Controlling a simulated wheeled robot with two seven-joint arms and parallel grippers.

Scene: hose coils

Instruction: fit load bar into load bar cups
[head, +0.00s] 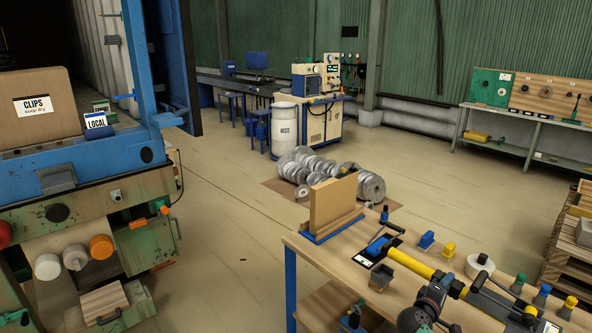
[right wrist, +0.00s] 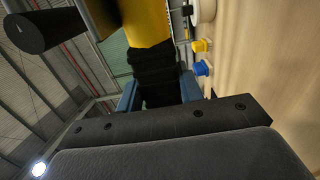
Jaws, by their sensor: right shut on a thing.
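The load bar is a long yellow tube (head: 412,264) with dark parts. It lies at a slant over the workbench; I cannot tell whether it touches the top. My right gripper (head: 450,287) is shut on it, with the dark wrist beside it. In the right wrist view the yellow tube (right wrist: 146,22) crosses the top, at the dark fingers (right wrist: 155,65). A black cylinder (right wrist: 45,30) shows at upper left there; I cannot tell if it belongs to the bar. I cannot make out the load bar cups with certainty. My left gripper is not in view.
The workbench (head: 310,250) holds an upright brown board (head: 333,203), a grey open box (head: 380,277), a blue piece (head: 426,240), a yellow piece (head: 448,250) and a white roll (head: 480,265). A blue-framed truck (head: 150,70) stands at left. Open floor lies between.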

